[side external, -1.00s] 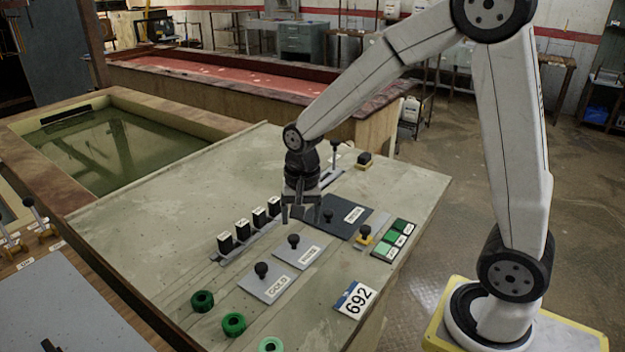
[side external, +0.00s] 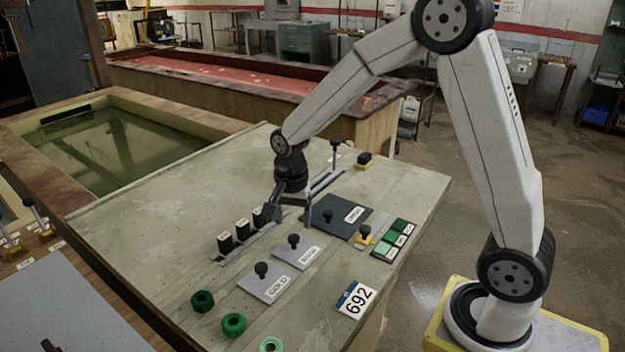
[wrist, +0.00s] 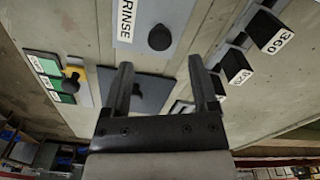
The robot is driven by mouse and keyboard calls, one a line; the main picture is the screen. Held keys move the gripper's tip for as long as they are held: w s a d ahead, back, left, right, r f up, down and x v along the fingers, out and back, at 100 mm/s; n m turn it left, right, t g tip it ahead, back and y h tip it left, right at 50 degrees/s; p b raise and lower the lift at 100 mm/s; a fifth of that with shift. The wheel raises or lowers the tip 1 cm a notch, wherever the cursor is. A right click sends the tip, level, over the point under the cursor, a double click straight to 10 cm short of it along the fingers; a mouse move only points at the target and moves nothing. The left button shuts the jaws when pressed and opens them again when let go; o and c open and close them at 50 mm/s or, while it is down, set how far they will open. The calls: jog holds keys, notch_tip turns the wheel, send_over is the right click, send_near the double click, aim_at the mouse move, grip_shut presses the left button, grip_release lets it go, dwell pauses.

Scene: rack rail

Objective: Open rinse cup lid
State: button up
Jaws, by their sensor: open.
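The rinse cup lid (side external: 289,258) is a flat grey plate with a white RINSE label, lying flat on the sloping panel. Its round black knob (side external: 294,241) stands up from it. The lid also shows at the top of the wrist view, with its label (wrist: 125,20) and knob (wrist: 160,38). My gripper (side external: 292,214) is open and empty above the panel, behind the lid in the side view. In the wrist view the fingertips (wrist: 161,68) are apart, and the knob appears beyond them, not between them.
A GOLD lid (side external: 257,291) with a knob lies in front. A dark plate (side external: 350,227) with a knob lies right of my gripper. Labelled black blocks (side external: 242,230) stand on a rail close to the left finger. Green buttons (side external: 395,240) and green knobs (side external: 233,324) are on the panel.

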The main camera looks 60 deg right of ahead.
aim_at(294, 236)
jog(key=shift+f, duration=2.4)
grip_shut()
jog(key=shift+r, duration=0.1)
